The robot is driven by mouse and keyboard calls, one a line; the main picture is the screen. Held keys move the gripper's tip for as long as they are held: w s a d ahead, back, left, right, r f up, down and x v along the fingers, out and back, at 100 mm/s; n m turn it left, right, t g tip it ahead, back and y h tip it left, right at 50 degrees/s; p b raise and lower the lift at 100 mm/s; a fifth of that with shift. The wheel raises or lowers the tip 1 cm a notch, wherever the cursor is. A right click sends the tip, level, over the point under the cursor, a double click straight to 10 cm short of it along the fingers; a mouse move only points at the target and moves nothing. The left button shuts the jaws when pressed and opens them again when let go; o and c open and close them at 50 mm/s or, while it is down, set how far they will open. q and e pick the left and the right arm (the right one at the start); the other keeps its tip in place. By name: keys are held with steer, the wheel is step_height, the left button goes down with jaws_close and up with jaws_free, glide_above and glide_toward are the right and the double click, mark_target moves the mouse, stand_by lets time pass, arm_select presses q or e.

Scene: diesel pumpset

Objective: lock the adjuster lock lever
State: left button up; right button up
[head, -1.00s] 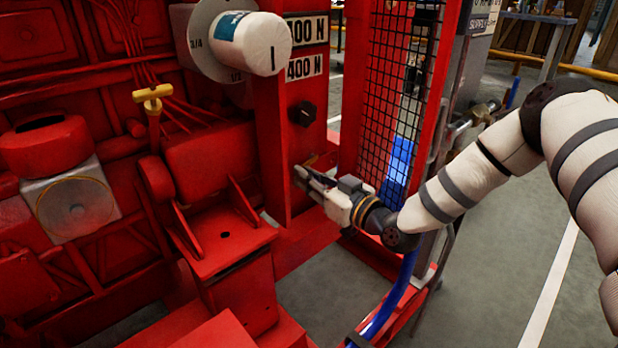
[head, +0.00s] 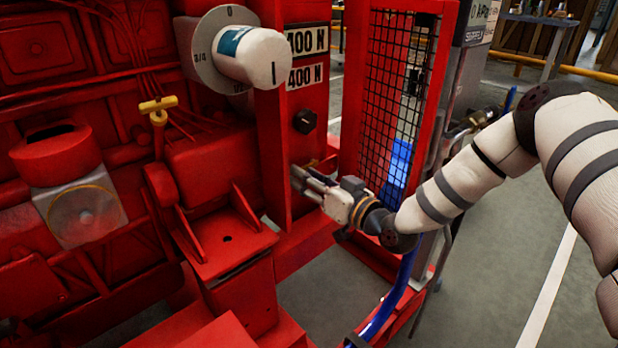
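My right gripper (head: 300,180) is at the lower part of the red upright panel (head: 272,130), below a black knob (head: 305,121). Its fingers point left, with the tips at or very near the panel's front face. Whether the fingers are apart or closed on something is too small to tell. A small dull-yellow part (head: 311,163) shows just above the fingers; I cannot tell if it belongs to the adjuster lock lever. The lever is not clearly visible and may be hidden by the gripper. My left gripper is not in view.
A white dial cylinder (head: 253,57) and "400 N" plates (head: 306,75) sit above. A yellow T-handle (head: 158,106) stands at left on the red engine. A red-framed mesh guard (head: 398,100) is close behind my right wrist. A blue hose (head: 385,315) runs below.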

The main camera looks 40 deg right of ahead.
steer(key=shift+s, duration=0.1)
steer(key=s, duration=1.1)
steer(key=shift+s+d, duration=0.4)
steer(key=shift+d, duration=0.05)
